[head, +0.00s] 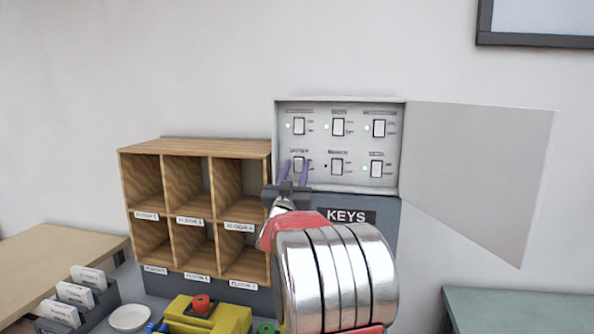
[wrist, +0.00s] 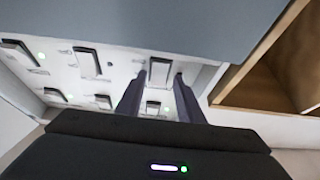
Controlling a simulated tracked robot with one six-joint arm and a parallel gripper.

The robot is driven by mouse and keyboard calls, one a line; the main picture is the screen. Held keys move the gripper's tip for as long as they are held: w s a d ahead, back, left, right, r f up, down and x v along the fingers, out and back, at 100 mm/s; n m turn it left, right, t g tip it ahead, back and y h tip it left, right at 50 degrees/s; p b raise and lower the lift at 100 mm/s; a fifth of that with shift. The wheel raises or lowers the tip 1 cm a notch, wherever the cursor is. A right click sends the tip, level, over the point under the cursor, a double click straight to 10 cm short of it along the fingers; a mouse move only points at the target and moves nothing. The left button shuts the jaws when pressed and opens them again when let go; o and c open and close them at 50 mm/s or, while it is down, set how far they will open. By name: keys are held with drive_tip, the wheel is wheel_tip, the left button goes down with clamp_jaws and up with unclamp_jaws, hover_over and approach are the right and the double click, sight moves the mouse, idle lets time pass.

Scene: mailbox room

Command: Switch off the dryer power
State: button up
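An open grey switch panel (head: 340,110) hangs on the wall with two rows of three white rocker switches. The lower left switch (head: 298,165) has a small blurred label above it that I cannot read surely. My gripper (head: 295,172) is in front of that switch and partly hides it. In the wrist view, which looks turned over, the same switch (wrist: 160,71) shows between the two dark fingers of my gripper (wrist: 159,82). The fingers are open, one on each side of it; I cannot tell whether they touch it. Its lamp is not clear to see.
The upper switches (head: 338,127) and the lower right switch (head: 376,169) have green lamps; the lower middle switch (head: 336,167) has a dark lamp. The panel door (head: 480,170) stands open to the right. A wooden pigeonhole shelf (head: 195,148) stands close at the left.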

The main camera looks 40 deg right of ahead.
drive_tip(key=shift+o, duration=0.4)
drive_tip(key=shift+s+a, duration=0.1)
drive_tip(key=shift+s, duration=0.05)
drive_tip(key=v, duration=1.3)
drive_tip(key=shift+a+f, duration=0.15)
drive_tip(key=shift+a, duration=0.05)
drive_tip(key=shift+s, duration=0.1)
